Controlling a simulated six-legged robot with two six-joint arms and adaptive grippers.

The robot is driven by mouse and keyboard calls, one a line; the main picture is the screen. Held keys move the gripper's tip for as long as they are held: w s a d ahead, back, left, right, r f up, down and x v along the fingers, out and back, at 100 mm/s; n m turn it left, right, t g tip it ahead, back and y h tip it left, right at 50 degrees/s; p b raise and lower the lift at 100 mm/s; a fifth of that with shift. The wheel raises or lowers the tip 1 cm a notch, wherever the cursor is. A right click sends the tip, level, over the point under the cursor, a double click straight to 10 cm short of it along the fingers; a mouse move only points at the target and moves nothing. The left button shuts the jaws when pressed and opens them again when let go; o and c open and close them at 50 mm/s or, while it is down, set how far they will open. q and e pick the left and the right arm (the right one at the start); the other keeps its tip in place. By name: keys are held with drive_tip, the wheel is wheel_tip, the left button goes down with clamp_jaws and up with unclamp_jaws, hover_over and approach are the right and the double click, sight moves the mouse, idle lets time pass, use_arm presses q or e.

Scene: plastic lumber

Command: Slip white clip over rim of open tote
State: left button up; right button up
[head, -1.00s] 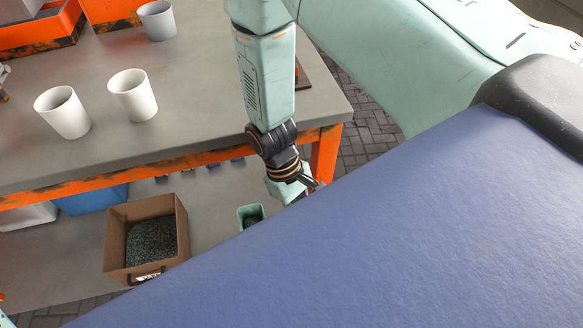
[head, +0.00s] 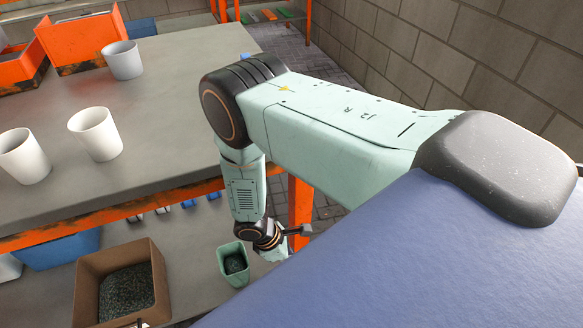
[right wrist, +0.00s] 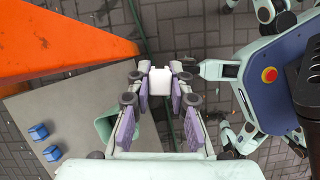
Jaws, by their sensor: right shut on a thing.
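The white clip (right wrist: 160,81) shows in the right wrist view as a small white block between the fingertips of my right gripper (right wrist: 164,92), which is shut on it. The open tote is a small pale green bin (head: 233,264) with dark granules inside, on the lower shelf in the head view. Part of it also shows left of the fingers in the right wrist view (right wrist: 104,128). The clip is apart from the tote. In the head view, my right wrist hangs just right of the tote, and the gripper is largely hidden behind my blue body. My left gripper is not in view.
A brown box (head: 88,282) of dark granules stands left of the tote. The grey worktop (head: 170,130) with an orange frame (head: 300,205) overhangs the shelf and carries white cups (head: 96,134). Blue pieces (right wrist: 39,131) lie on the shelf. Open paved floor is to the right.

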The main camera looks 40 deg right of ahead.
drive_tip(key=w+f+n+t+b, duration=0.2)
drive_tip(key=w+f+n+t, duration=0.2)
drive_tip(key=w+f+n, duration=0.6)
drive_tip(key=w+a+r+n+t+y, duration=0.1)
drive_tip(key=w+a+n, duration=0.3)
drive_tip(key=w+n, duration=0.5)
drive_tip(key=shift+w+a+n+t+y, duration=0.2)
drive_tip(key=shift+a+n+t+y, duration=0.3)
drive_tip(key=shift+n+t, duration=0.5)
drive_tip(key=shift+d, duration=0.1)
drive_tip(key=shift+w+r, duration=0.1)
